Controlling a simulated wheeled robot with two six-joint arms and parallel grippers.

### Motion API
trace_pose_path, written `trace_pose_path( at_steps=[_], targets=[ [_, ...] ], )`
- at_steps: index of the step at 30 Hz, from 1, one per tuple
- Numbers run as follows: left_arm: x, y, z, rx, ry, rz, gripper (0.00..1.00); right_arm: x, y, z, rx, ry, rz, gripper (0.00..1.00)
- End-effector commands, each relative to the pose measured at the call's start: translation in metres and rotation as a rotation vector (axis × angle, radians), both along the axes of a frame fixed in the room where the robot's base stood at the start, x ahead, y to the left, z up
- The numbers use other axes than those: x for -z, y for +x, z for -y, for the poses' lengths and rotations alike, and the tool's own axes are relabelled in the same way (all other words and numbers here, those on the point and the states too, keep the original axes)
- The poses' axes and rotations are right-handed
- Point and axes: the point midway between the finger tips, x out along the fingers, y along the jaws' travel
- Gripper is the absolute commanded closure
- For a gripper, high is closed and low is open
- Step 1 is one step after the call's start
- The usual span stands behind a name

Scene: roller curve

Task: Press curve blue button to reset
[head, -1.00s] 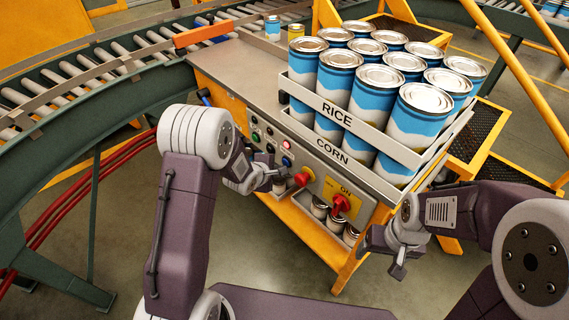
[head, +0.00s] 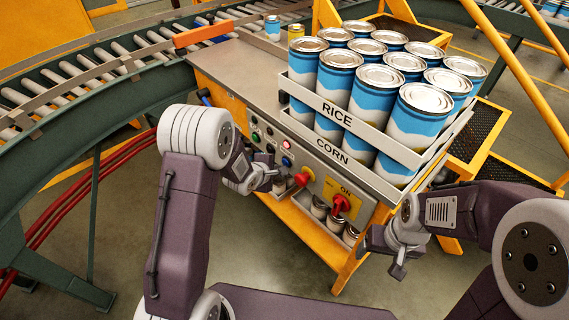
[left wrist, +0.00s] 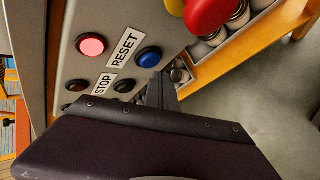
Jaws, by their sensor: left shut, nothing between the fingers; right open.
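The blue button (left wrist: 149,57) sits beside the RESET label (left wrist: 124,48) on the grey control panel in the left wrist view. In the head view the blue button (head: 287,161) is small on the panel's front face. My left gripper (head: 279,178) is shut and empty, close in front of the panel and just below the blue button. Its fingers (left wrist: 162,92) show below the blue button in the left wrist view; I cannot see any contact. My right gripper (head: 398,268) is open and empty, right of the panel and apart from it.
A lit red button (left wrist: 91,45) and the STOP label (left wrist: 104,84) are near the blue button. Red knobs (head: 303,177) stick out of the panel. Cans fill the RICE and CORN rack (head: 372,144) above. A roller conveyor (head: 95,64) curves at left.

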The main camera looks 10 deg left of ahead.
Motion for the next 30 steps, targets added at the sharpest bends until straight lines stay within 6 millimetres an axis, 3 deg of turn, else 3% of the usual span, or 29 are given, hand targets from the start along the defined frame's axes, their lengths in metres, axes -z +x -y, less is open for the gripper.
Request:
trace_pose_path(
  at_steps=[30],
  targets=[
    [-0.0003,0.009,0.007,0.0,0.0,0.0,1.0,-0.0064,-0.0001,0.0,0.0,0.0,0.0,0.24]
  ],
)
